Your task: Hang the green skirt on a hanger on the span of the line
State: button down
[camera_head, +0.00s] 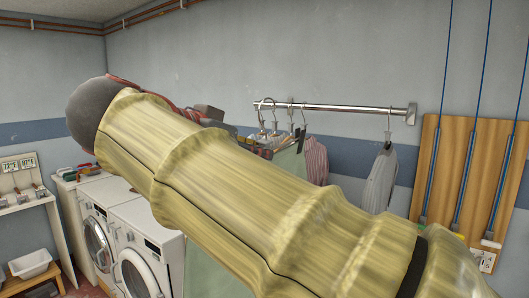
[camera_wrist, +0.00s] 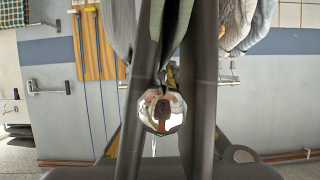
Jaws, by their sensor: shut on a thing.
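My gripper (camera_wrist: 178,38) shows in the wrist view as two long dark fingers, with green cloth and a thin hanger part between them. The green skirt (camera_wrist: 171,28) is cut off by the top edge there. In the head view, pale green cloth (camera_head: 292,153) shows just below the rail beside my arm, and more green shows under the arm; most is hidden. The chrome rail (camera_head: 345,108) is the visible hanging span. A shiny round chrome end (camera_wrist: 162,109) lies between the fingers in the wrist view. Whether the skirt's hook is over the rail cannot be told.
Several hooks sit on the rail's left part. A red-striped garment (camera_head: 316,161) hangs beside the green cloth, and a grey garment (camera_head: 380,181) hangs near the right end. Bare rail lies between them. Washing machines (camera_head: 143,262) stand below left; a wooden board (camera_head: 466,185) is at right.

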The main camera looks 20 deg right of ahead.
jog(key=shift+s+a, duration=1.05)
jog(key=shift+a, duration=0.4)
jog(key=shift+s+a, duration=1.05)
jog(key=shift+a, duration=0.4)
jog(key=shift+s+a, duration=1.05)
jog(key=shift+a, duration=0.4)
jog(key=w+d, duration=0.4)
jog(key=d, duration=0.1)
jog(key=w+d, duration=0.1)
jog(key=d, duration=0.2)
jog(key=shift+w, duration=0.4)
